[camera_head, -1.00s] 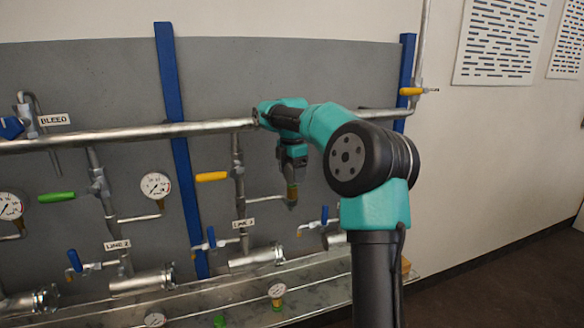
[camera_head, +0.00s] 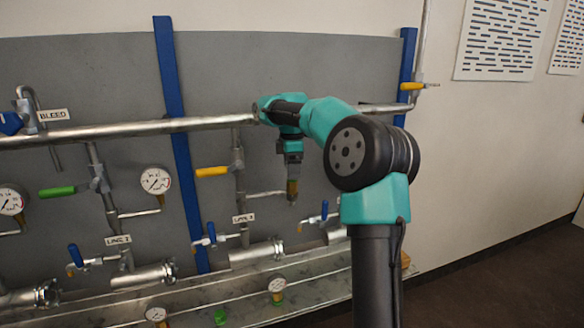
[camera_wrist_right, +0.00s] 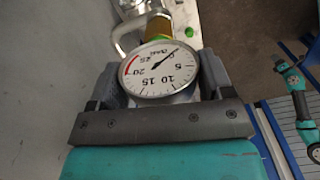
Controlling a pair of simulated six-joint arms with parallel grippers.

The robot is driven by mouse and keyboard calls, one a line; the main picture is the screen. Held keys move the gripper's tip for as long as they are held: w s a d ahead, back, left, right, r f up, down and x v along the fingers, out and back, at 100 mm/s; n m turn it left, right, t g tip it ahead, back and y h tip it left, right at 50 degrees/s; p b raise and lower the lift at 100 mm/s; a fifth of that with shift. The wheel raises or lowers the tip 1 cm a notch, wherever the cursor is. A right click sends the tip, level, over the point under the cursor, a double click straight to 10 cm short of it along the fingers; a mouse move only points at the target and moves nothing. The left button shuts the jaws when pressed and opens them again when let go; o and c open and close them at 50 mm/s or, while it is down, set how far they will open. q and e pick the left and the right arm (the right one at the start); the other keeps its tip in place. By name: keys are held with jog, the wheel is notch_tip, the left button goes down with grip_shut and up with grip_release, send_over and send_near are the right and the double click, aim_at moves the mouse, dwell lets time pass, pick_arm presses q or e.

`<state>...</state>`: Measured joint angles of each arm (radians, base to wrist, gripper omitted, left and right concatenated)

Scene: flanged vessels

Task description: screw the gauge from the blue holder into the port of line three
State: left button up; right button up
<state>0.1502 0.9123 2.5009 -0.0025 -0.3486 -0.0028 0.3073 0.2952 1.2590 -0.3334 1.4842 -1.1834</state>
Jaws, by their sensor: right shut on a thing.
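My right gripper (camera_head: 292,160) points down in front of the grey panel, at the end of the line 3 side pipe (camera_head: 265,194). It is shut on the gauge, whose white dial (camera_wrist_right: 163,70) sits between the fingers in the right wrist view. A brass fitting (camera_wrist_right: 158,28) with a green band lies beyond the dial, close to a curved metal pipe (camera_wrist_right: 128,38). In the head view, brass (camera_head: 292,187) shows right below the fingers at the port. I cannot tell whether the threads are engaged. The blue holder cannot be made out. My left gripper is not in view.
Another gauge (camera_head: 277,285) stands on the shelf below, with a second gauge (camera_head: 156,314) and a green holder (camera_head: 220,317) to its left. A yellow-handled valve (camera_head: 212,172) and a blue-handled valve (camera_head: 211,233) are left of the gripper. The main pipe (camera_head: 130,131) runs behind it.

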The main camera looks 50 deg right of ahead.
jog(key=o, duration=1.1)
jog(key=shift+r, duration=0.1)
